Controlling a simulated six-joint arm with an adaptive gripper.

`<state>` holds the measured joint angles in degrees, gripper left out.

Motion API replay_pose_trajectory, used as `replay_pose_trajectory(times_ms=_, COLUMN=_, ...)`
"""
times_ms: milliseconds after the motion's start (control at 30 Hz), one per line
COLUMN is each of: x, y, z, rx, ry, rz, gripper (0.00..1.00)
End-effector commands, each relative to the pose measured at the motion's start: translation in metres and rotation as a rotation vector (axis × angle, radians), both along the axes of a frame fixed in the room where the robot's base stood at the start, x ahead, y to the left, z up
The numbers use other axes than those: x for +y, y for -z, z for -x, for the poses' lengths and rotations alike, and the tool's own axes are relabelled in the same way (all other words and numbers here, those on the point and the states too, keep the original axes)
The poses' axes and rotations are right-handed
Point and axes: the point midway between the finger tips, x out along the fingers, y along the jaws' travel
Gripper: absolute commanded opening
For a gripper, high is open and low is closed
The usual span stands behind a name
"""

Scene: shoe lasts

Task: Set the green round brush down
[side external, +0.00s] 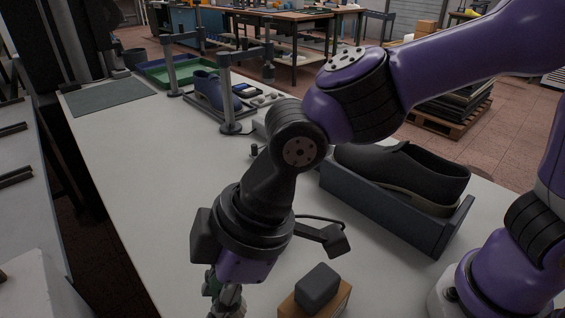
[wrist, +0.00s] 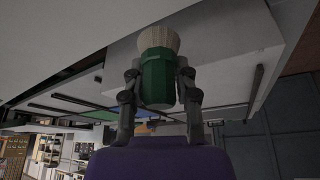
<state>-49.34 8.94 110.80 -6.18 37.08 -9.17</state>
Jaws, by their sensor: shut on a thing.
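The green round brush (wrist: 157,78) shows in the wrist view, with a green body and pale bristles (wrist: 158,40) pointing away from my wrist. My gripper (wrist: 160,85) has one finger on each side of the green body and is shut on it. In the side external view my gripper (side external: 227,300) is at the bottom edge, pointing down, with its fingertips cut off. The brush is mostly hidden there. I cannot tell whether the bristles touch a surface.
A dark block on a cardboard box (side external: 300,303) stands just right of my gripper. A dark shoe (side external: 400,175) sits in a blue-grey tray (side external: 385,217) behind it. A green tray (side external: 165,70) and a blue shoe last (side external: 210,88) are far back. The left table surface (side external: 140,170) is clear.

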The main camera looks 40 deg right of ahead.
Motion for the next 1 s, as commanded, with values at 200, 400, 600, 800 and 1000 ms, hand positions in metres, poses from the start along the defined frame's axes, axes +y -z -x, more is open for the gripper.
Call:
replay_pose_trajectory(times_ms=200, x=0.005, y=0.007, z=0.019, rx=-0.001, ry=-0.090, rz=-0.001, gripper=0.00)
replay_pose_trajectory(times_ms=400, x=-0.011, y=0.037, z=-0.026, rx=0.004, ry=-0.085, rz=0.001, gripper=0.00)
replay_pose_trajectory(times_ms=600, x=-0.024, y=0.063, z=-0.068, rx=0.001, ry=-0.089, rz=-0.001, gripper=0.00)
replay_pose_trajectory(times_ms=800, x=-0.028, y=0.074, z=-0.082, rx=0.000, ry=-0.093, rz=-0.002, gripper=0.00)
replay_pose_trajectory(times_ms=1000, x=-0.029, y=0.105, z=-0.082, rx=0.002, ry=-0.094, rz=-0.001, gripper=0.00)
